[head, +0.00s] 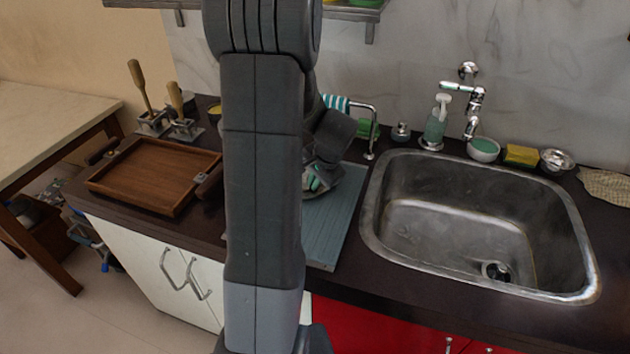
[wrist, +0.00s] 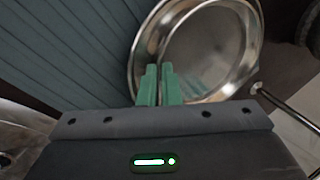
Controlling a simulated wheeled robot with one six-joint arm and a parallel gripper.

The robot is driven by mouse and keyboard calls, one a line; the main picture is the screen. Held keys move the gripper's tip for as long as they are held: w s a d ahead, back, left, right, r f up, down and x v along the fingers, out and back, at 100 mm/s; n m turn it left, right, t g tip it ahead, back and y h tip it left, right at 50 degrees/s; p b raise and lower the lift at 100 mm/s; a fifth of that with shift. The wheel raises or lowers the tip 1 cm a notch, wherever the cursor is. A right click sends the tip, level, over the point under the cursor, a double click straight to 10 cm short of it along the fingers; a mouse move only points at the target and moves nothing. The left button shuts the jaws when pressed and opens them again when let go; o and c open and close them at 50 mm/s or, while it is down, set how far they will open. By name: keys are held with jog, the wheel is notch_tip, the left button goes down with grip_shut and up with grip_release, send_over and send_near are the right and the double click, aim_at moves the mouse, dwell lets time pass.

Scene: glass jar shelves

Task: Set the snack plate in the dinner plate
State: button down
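A round, shiny metal dish (wrist: 215,50) with a sloped wall and flat floor lies ahead of my gripper in the wrist view. I cannot tell whether it is one plate or two nested, or which plate it is. My gripper (wrist: 159,70) has its green fingers close together with a narrow gap, over the near left part of the dish. I cannot tell whether the rim is between them. In the head view my gripper (head: 314,182) is low over the ribbed blue-grey mat (head: 330,225), and my arm hides most of that area.
A steel sink (head: 450,225) is right of the mat. A wooden tray (head: 150,175) lies on the counter at left. A metal rack (head: 372,135), soap bottle (head: 435,125), small bowl (head: 483,149) and sponge (head: 520,155) stand along the back.

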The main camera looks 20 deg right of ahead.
jog(key=shift+f, duration=0.1)
jog(key=c, duration=1.6)
grip_release()
jog(key=shift+o, duration=0.2)
jog(key=p+v, duration=0.5)
jog(key=v, duration=0.3)
dwell(0.4)
jog(key=v, duration=1.4)
jog(key=shift+b, duration=0.3)
jog(key=shift+s+f, duration=0.1)
jog(key=shift+f, duration=0.05)
